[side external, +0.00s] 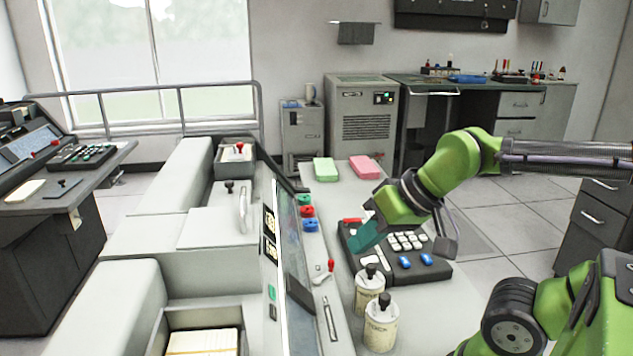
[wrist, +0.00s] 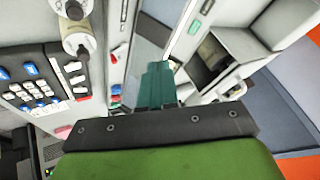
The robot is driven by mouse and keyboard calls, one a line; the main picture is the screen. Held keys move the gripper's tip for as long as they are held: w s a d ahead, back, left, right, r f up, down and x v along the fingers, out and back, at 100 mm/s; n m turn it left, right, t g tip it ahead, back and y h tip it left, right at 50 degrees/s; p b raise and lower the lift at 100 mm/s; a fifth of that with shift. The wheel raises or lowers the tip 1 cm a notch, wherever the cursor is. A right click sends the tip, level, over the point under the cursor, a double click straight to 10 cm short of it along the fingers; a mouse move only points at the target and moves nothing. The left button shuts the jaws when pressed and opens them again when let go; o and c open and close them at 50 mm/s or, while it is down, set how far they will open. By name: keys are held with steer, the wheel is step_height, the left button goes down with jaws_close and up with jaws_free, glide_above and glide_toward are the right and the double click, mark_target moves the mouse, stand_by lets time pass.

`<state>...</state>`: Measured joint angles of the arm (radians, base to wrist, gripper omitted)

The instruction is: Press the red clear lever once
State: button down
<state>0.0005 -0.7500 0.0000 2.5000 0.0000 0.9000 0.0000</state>
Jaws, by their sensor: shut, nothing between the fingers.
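A lever with a red knob (side external: 330,265) stands on the light console deck, left of the keypad, in the side external view. A small red and white part in the wrist view (wrist: 113,57) looks like the same lever. No label is readable. My gripper (side external: 354,245) has teal fingers, shut and empty, pointing down over the left edge of the keypad. It is to the upper right of the red-knobbed lever, apart from it in the picture. In the wrist view the fingers (wrist: 160,68) point up the picture, to the right of the lever.
A dark keypad (side external: 405,240) with white, blue and red keys lies under my gripper. Two cream bottles (side external: 381,325) with black tops stand near the lever. Green, red and blue knobs (side external: 307,211) line the screen's edge. Green (side external: 326,169) and pink (side external: 364,167) pads lie behind.

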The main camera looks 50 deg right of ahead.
steer(key=m+t+h, duration=0.1)
steer(key=m+h, duration=0.2)
steer(key=m, duration=2)
glide_above(352, 220)
steer(key=w+a, duration=0.2)
steer(key=a, duration=0.1)
step_height(352, 220, down, 8)
steer(key=r, duration=0.1)
steer(key=shift+f, duration=0.25)
steer(key=shift+f, duration=0.1)
steer(key=shift+s+d+f, duration=0.1)
steer(key=shift+d+f, duration=0.05)
steer(key=shift+f, duration=1.3)
steer(key=shift+s+d+f, duration=0.1)
steer(key=shift+s+f, duration=0.05)
steer(key=shift+f, duration=1.25)
steer(key=shift+s+d+f, duration=0.1)
steer(key=shift+d+f, duration=0.05)
steer(key=shift+f, duration=1.3)
steer(key=shift+f, duration=0.45)
